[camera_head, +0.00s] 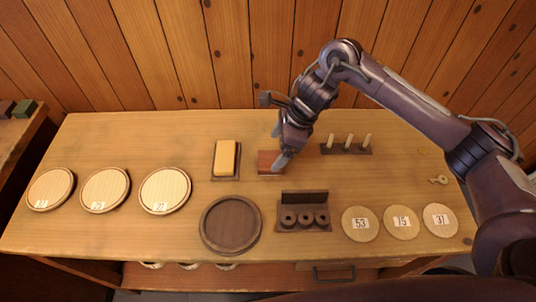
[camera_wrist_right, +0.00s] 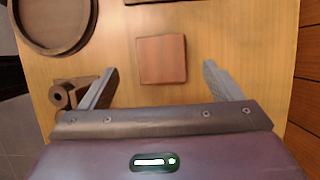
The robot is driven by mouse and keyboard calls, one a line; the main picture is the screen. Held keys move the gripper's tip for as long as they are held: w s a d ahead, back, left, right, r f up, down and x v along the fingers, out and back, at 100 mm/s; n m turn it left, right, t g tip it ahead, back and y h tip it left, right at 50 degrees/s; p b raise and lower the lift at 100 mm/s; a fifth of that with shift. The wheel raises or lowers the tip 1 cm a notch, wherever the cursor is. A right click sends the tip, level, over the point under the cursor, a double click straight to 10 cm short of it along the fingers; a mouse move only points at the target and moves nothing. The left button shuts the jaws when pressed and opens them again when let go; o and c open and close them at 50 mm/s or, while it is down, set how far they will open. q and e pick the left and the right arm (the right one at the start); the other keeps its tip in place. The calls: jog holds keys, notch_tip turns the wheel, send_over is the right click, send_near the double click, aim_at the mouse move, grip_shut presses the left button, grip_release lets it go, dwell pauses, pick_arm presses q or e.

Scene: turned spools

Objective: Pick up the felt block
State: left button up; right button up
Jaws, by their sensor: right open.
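A flat reddish-brown block (camera_head: 268,162), which I take to be the felt block, lies on the wooden table near its middle. In the right wrist view the block (camera_wrist_right: 161,59) shows whole, with a square top, ahead of and between the two spread fingers. My right gripper (camera_head: 280,147) is open and empty, above and beside the block, and hides part of its right side in the head view. No contact between fingers and block shows. My left gripper is not in view.
A yellow block (camera_head: 225,157) sits on a dark tray left of the reddish block. A round dark tray (camera_head: 231,248) and a spool rack (camera_head: 303,226) stand in front. A peg rack (camera_head: 346,151) is to the right. Numbered discs lie at both sides.

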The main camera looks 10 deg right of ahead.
aim_at(271, 159)
jog(key=shift+s+a+f+p, duration=0.1)
jog(key=shift+a+f+p, duration=0.1)
jog(key=shift+f, duration=0.25)
jog(key=shift+s+a+f+p, duration=0.1)
jog(key=shift+f+p, duration=0.1)
jog(key=shift+f, duration=0.2)
jog(key=x, duration=0.2)
jog(key=p+x, duration=0.1)
jog(key=shift+w+d+f, duration=0.15)
jog(key=shift+w+f, duration=0.15)
jog(key=shift+f, duration=0.35)
jog(key=c, duration=1.1)
